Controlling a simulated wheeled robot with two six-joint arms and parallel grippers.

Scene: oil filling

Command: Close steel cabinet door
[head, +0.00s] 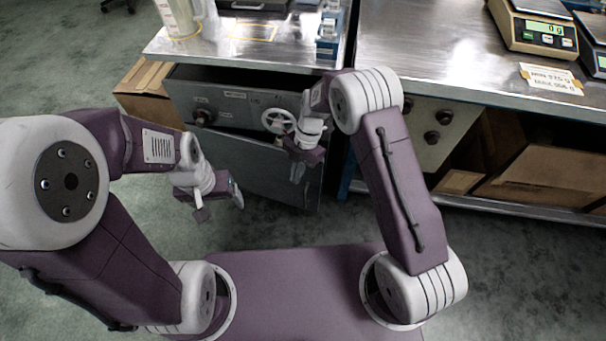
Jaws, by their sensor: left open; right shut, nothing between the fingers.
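The steel cabinet (235,103) stands under the left bench. Its grey front has a white handwheel (278,121) and a dark knob at its left. Below is a darker grey door panel (250,160), slanting down to the right; I cannot tell how far open it is. My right gripper (297,173) is shut and empty, in front of the panel's right part, just below and right of the handwheel; contact is unclear. My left gripper (222,206) is open and empty, in front of the panel's lower left. My arms hide parts of the cabinet's edges.
A steel bench top (430,50) carries a scale (535,27) at the right. A jug (180,15) and a blue fixture (327,38) stand on the left bench. Cardboard boxes (540,165) sit on the shelf below right. Another box (143,80) is left of the cabinet.

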